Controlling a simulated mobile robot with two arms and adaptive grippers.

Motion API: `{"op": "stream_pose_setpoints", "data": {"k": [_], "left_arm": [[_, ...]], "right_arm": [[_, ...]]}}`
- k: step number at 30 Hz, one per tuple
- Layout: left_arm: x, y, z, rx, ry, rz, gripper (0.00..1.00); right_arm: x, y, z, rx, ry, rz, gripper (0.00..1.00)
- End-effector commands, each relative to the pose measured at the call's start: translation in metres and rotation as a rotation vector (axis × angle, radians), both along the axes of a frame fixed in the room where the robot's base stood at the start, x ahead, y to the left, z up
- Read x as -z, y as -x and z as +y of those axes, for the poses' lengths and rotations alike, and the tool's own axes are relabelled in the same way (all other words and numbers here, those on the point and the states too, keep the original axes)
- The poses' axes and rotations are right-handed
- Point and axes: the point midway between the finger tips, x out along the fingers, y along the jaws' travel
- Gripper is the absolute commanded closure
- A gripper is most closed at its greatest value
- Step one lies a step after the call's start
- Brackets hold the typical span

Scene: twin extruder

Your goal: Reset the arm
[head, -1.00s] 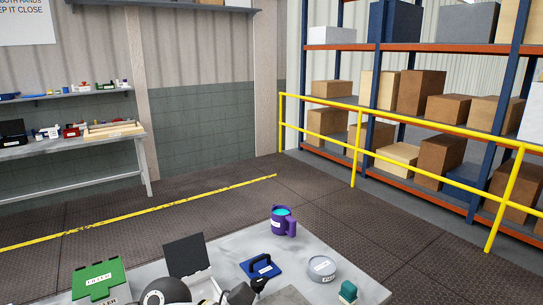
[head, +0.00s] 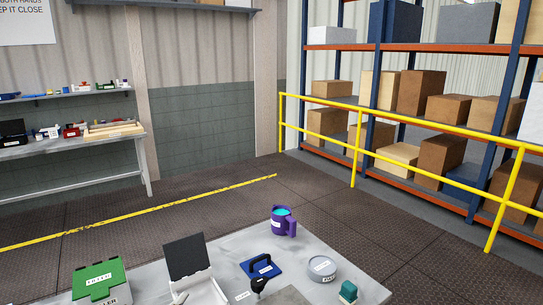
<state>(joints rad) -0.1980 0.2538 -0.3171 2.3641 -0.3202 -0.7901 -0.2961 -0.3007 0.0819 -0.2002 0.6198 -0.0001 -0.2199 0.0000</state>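Neither of my grippers shows in the head view. No part of my arms is clearly visible above the table (head: 225,255). A green box (head: 98,280) with a white label stands at the table's left. A dark upright panel (head: 187,257), like an open lid, stands right of it over a pale, partly cut-off body. A black knob-like thing (head: 258,285) is at the lower edge; I cannot tell what it belongs to.
On the table are a blue handled block (head: 262,268), a purple mug (head: 283,222), a round grey labelled tin (head: 321,268) and a small green block (head: 348,291). A yellow railing (head: 355,150) fronts shelves of boxes. A workbench (head: 70,145) is at left. The floor between is clear.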

Motion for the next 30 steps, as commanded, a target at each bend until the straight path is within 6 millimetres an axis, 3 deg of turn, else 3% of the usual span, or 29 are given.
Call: {"op": "stream_pose_setpoints", "data": {"k": [1, 3, 6, 12, 17, 19, 26, 30], "left_arm": [[0.030, 0.015, 0.010, -0.049, 0.061, 0.124, 0.39], [0.069, 0.041, 0.023, -0.121, 0.140, 0.295, 0.39], [0.115, 0.083, 0.035, -0.219, 0.236, 0.517, 0.39], [0.171, 0.167, 0.045, -0.380, 0.364, 0.865, 0.39], [0.195, 0.232, 0.047, -0.494, 0.430, 1.095, 0.39], [0.221, 0.220, 0.046, -0.486, 0.421, 1.085, 0.39], [0.291, 0.210, 0.044, -0.488, 0.411, 1.105, 0.39], [0.349, 0.209, 0.043, -0.490, 0.403, 1.126, 0.39]], "right_arm": [[0.000, -0.001, 0.000, 0.000, 0.000, -0.001, 0.60], [0.000, -0.001, 0.001, 0.000, 0.000, -0.001, 0.60], [0.000, -0.001, 0.001, 0.001, -0.001, -0.002, 0.60], [0.000, -0.001, 0.003, 0.002, -0.004, -0.002, 0.60], [0.000, -0.001, 0.003, 0.002, -0.005, -0.002, 0.60], [0.006, -0.002, 0.004, 0.002, -0.004, -0.003, 0.60], [0.018, -0.002, 0.003, 0.002, -0.004, -0.002, 0.60], [0.027, -0.002, 0.003, 0.002, -0.004, -0.002, 0.60]]}}
